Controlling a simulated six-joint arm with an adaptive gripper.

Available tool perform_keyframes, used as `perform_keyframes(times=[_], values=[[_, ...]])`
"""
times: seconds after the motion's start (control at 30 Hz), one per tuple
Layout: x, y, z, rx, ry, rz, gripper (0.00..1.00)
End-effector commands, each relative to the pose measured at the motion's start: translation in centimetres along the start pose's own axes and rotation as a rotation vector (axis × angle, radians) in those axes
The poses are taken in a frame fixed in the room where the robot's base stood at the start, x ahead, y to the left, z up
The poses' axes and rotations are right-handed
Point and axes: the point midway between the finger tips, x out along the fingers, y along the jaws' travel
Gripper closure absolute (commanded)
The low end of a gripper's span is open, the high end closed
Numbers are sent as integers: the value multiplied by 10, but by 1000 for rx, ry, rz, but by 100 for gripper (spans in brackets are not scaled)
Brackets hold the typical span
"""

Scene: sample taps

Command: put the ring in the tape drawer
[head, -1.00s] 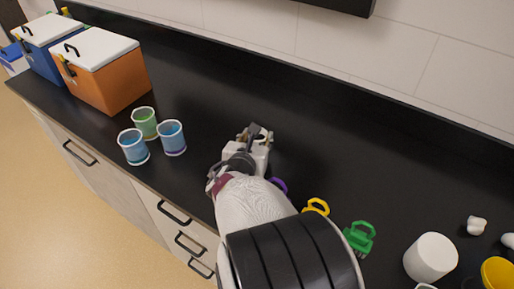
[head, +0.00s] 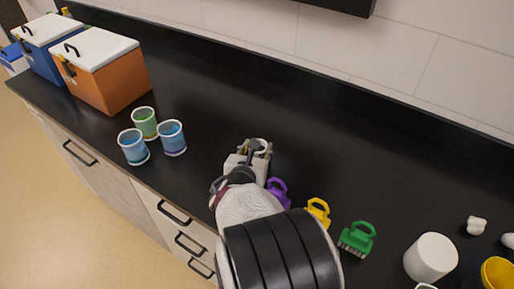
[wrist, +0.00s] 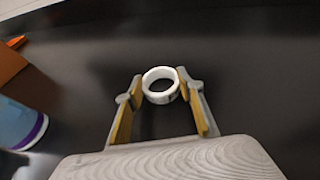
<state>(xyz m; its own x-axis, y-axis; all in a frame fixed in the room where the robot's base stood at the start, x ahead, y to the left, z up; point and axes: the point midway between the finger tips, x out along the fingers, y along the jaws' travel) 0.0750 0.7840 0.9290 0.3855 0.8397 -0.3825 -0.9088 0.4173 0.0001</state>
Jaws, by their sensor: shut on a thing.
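The white ring (wrist: 161,86) is between the fingertips of my gripper (wrist: 160,90) in the wrist view, its hole facing the camera. My gripper is shut on it, one finger on each side. In the head view, my gripper (head: 258,148) is over the black counter, and a bit of the white ring (head: 262,144) shows between its fingers. I cannot tell how high the ring is above the counter. A stack of drawers (head: 177,228) with dark handles is in the counter front at lower left. They look shut, and no label shows which is the tape drawer.
Several cups, including a green one (head: 145,122), stand left of my gripper, before an orange cooler box (head: 105,80). Purple (head: 279,190), yellow (head: 318,212) and green (head: 358,238) brushes and a white cylinder (head: 431,258) are to the right. The counter's back is clear.

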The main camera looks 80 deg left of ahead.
Motion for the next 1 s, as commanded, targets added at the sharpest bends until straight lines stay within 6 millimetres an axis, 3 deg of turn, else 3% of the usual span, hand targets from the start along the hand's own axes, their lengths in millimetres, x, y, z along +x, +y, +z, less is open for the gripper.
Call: perform_keyframes(times=[0.2,0.23,0.27,0.3,0.73,1.0], values=[[2,0,-4,0,0,0,76],[2,0,-3,1,0,0,55],[2,0,-3,1,0,0,47],[2,0,-4,1,0,0,46],[0,0,-3,0,0,0,46],[-14,0,-3,-1,0,1,46]])
